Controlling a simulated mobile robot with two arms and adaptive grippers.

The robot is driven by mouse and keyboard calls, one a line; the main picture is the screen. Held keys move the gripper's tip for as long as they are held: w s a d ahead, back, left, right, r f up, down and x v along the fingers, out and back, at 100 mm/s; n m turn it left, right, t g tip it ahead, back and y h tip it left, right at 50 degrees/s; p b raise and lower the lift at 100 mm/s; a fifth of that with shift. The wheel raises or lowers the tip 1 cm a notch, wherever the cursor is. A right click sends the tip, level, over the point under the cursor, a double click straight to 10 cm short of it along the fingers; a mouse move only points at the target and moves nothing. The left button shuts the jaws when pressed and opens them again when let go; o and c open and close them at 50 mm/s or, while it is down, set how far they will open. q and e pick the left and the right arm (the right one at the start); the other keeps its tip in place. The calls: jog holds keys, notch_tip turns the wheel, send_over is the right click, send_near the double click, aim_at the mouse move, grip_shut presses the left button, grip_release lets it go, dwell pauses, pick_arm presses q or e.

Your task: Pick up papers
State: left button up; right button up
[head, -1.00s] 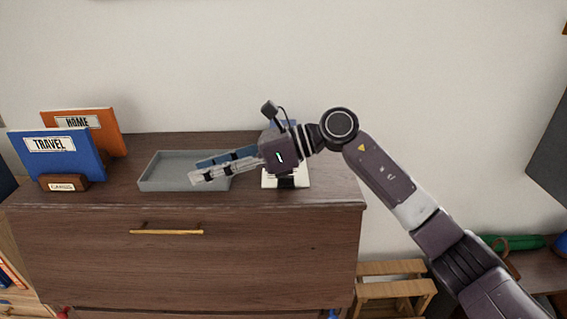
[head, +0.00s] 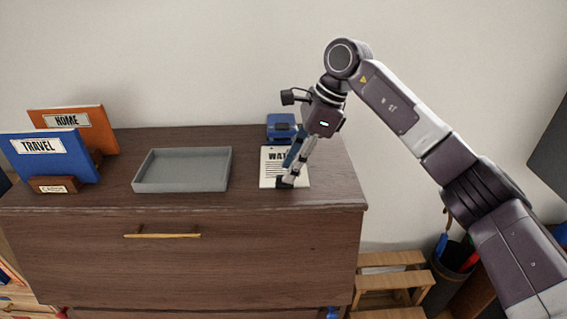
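A white paper (head: 271,170) with large dark lettering, partly readable as "WAT", lies on the right part of the brown dresser top. My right gripper (head: 289,180) points down over the paper, with its fingertips at or just above its lower middle. The fingers and wrist cover part of the lettering. The fingers look close together, but I cannot tell whether they are open, or whether they touch the paper. An empty grey tray (head: 182,186) sits left of the paper. My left gripper is not in view.
A blue object (head: 281,127) stands behind the paper. A blue "TRAVEL" folder (head: 48,165) and an orange "HOME" folder (head: 88,136) stand in holders at the left.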

jog(key=shift+x, duration=1.2)
grip_shut()
jog(key=shift+r, duration=0.2)
